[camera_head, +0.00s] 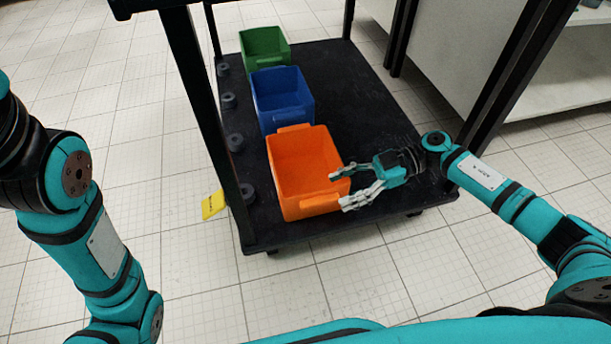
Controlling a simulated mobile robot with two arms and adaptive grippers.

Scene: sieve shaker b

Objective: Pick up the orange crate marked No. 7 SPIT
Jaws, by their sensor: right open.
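The orange crate (289,176) stands at the near end of a low black shelf (362,110). It is open at the top and looks empty, with a raised tab on its far wall and another on its near wall. I can read no marking on it. My right gripper (339,188) is open at the crate's near right corner, its fingers pointing left. One finger is by the near tab; I cannot tell whether it touches. My left gripper is not in view; only my left arm shows at the left edge.
A blue crate (283,102) and a green crate (264,46) stand in line behind the orange one. Black posts (209,105) rise from the shelf's sides. Tiled floor lies around.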

